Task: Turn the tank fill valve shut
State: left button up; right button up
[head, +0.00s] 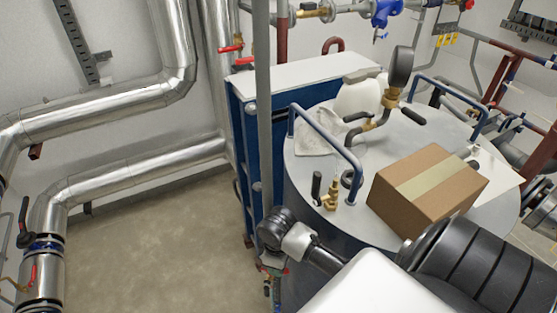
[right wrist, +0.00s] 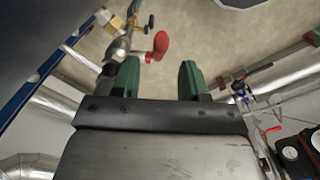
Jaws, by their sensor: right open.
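In the right wrist view, a red valve handle (right wrist: 160,45) sits on a pipe with brass fittings, beyond my right gripper (right wrist: 159,70). The gripper's two green fingers are apart with nothing held between them. The handle appears between the finger lines, nearer the left finger; no contact shows. In the head view, my right arm reaches from the lower right past the grey tank (head: 345,222) to its left side, where the fingers cannot be made out. No label tells which valve is the fill valve. My left gripper is out of view.
A blue plate exchanger (head: 243,140) and a grey post (head: 263,100) stand close left of the tank. Open floor (head: 165,240) lies further left, near silver pipes (head: 130,180).

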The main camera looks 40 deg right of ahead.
jog(key=shift+r, duration=2.4)
